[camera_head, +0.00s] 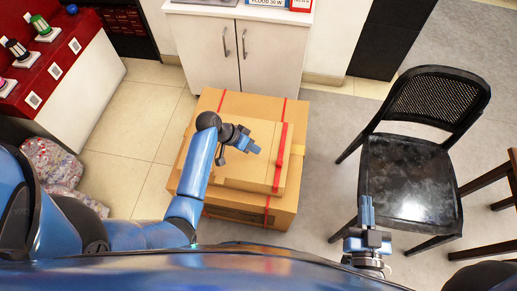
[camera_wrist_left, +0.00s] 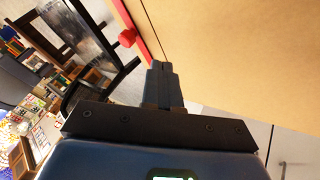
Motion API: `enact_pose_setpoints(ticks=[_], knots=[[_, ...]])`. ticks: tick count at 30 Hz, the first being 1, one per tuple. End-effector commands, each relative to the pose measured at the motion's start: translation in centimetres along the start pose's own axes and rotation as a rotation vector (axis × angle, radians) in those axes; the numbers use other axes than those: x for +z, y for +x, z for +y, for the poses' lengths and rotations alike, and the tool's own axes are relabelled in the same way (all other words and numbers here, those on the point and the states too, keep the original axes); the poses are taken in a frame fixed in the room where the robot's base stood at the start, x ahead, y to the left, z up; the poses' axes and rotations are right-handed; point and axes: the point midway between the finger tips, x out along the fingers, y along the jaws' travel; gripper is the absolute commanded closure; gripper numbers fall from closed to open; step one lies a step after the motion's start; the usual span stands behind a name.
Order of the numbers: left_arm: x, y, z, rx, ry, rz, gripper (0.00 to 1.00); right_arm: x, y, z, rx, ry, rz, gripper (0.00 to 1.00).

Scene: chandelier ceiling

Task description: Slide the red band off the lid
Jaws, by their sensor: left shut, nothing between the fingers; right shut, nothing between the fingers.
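A large cardboard box (camera_head: 232,205) stands on the floor, with a smaller cardboard lid (camera_head: 222,168) on top. The red band (camera_head: 281,158) runs along the lid's right side. A red piece sticks out from the band to the right; a red knob on a red strip (camera_wrist_left: 127,38) shows in the left wrist view. My left gripper (camera_head: 254,149) is shut and empty over the lid, just left of the band. Its closed fingers (camera_wrist_left: 161,70) also show in the left wrist view; contact cannot be told. My right gripper (camera_head: 366,203) is shut and empty, right of the box.
Thin red lines (camera_head: 286,106) cross the box beyond the lid. A black chair (camera_head: 408,180) stands to the right, close to my right gripper. A white cabinet (camera_head: 238,55) is behind the box. A red display counter (camera_head: 60,62) is at left. Tiled floor (camera_head: 135,125) is clear left of the box.

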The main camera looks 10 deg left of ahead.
Motion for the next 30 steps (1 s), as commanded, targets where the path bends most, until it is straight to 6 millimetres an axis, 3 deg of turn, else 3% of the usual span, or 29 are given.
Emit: enact_pose_setpoints(ticks=[6, 12, 30], knots=[[0.0, -3.5, 0.0, -0.002, -0.001, 0.002, 1.0, -0.8, 0.0, 0.0, 0.0, 0.0, 0.0, 1.0], [0.0, -5.0, 0.0, 0.0, -0.001, 0.0, 1.0, -1.0, 0.0, 0.0, 0.0, 0.0, 0.0, 1.0], [0.0, -5.3, 0.0, 0.0, -0.001, 0.0, 1.0, -1.0, 0.0, 0.0, 0.0, 0.0, 0.0, 1.0]])
